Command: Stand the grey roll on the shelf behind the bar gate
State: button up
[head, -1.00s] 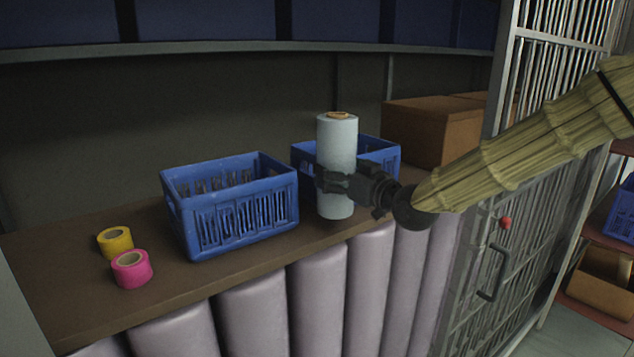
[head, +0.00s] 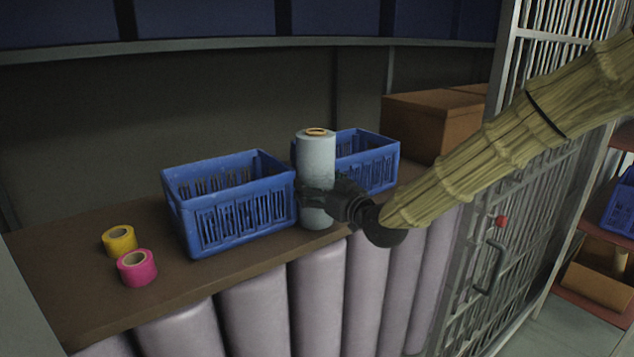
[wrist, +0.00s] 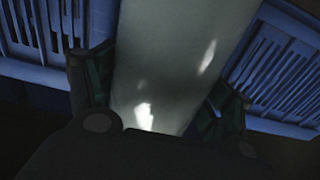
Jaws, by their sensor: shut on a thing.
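The grey roll (head: 316,163) is upright between two blue crates at the front of the shelf (head: 75,262). My gripper (head: 318,198) is shut on its lower half from the right. The roll's base is at or just above the shelf's front edge; I cannot tell whether it touches. In the wrist view the grey roll (wrist: 165,65) stands between my two fingers, with blue crates on both sides. The bar gate (head: 505,240) is at the right, with a dark handle and a red knob.
The left blue crate (head: 240,215) is close beside the roll. The other blue crate (head: 368,165) is behind it to the right. Yellow tape (head: 119,241) and pink tape (head: 137,268) lie on the left of the shelf. A cardboard box (head: 430,125) stands at the back right.

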jog(key=shift+f, duration=0.1)
jog(key=o, duration=1.4)
jog(key=shift+s, duration=0.1)
jog(key=shift+r, duration=0.2)
jog(key=shift+s+d+f, duration=0.15)
jog(key=shift+s+d, duration=0.05)
jog(key=shift+d, duration=0.05)
jog(key=b+v, duration=0.3)
jog(key=v, duration=0.8)
jog(key=shift+s+b, duration=0.15)
jog(key=shift+b, duration=0.2)
